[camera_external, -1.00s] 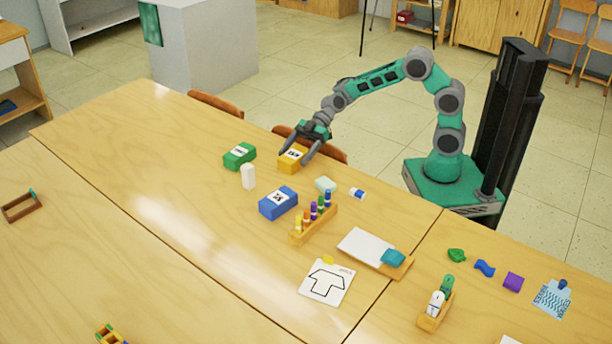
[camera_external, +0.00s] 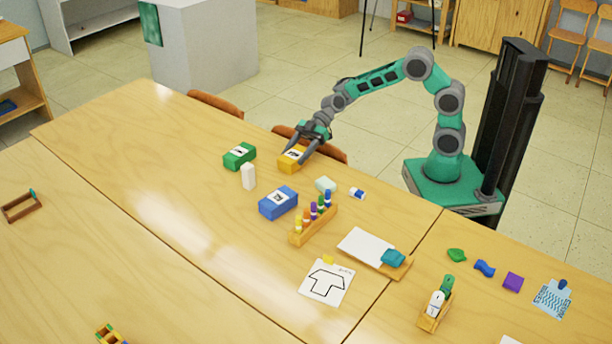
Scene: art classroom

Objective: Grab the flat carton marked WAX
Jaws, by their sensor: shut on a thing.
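A flat yellow carton (camera_external: 287,166) with a white label lies on the table near its far edge. Its lettering is too small to read for certain. My gripper (camera_external: 296,156) points down at it, with its fingers shut on the carton's sides. The carton still appears to rest on the table top. A green carton (camera_external: 233,162) and a blue carton (camera_external: 272,208), both with white labels, lie to the left and nearer the camera; their lettering is also unclear.
A white block (camera_external: 248,177) stands between the green and blue cartons. A wooden rack (camera_external: 305,236) of coloured bottles, a pale green block (camera_external: 325,185) and a small blue-and-white item (camera_external: 357,193) lie to the right. Chairs (camera_external: 332,152) stand against the table's far edge.

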